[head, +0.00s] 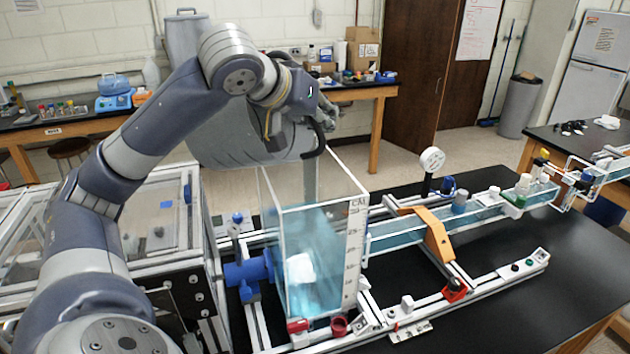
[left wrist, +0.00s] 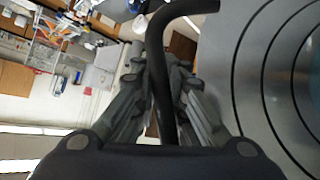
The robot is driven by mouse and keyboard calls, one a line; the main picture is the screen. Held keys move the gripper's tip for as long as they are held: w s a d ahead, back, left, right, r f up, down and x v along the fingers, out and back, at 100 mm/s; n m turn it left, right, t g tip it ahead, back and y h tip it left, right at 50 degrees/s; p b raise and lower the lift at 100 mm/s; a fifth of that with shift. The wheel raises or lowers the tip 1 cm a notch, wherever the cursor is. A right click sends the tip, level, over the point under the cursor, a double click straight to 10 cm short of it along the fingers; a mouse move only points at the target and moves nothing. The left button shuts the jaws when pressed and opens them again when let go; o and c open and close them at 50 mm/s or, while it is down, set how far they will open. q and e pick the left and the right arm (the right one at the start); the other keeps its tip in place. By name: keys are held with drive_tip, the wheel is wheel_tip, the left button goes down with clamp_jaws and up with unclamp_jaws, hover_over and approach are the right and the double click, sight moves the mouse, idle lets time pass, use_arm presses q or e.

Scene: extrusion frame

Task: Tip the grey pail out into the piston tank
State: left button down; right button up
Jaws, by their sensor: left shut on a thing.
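The grey pail (head: 225,135) hangs tilted, its lower right end over the open top of the piston tank (head: 356,262). My left gripper (head: 312,112) is shut on the pail's dark curved handle (left wrist: 160,85), which runs between the fingers in the left wrist view. The pail's ringed grey surface (left wrist: 262,75) fills the right of that view. A pale grey streak drops from the pail's low end into the clear tank. Blue liquid and a white patch show inside the tank. My arm covers part of the pail. My right gripper is not in view.
A blue fitting (head: 248,272) is at the tank's left side. A clear channel (head: 400,236) with blue liquid runs right from the tank, under an orange bracket (head: 434,236). A round gauge (head: 432,159) stands behind. The black tabletop (head: 520,305) is bare at front right.

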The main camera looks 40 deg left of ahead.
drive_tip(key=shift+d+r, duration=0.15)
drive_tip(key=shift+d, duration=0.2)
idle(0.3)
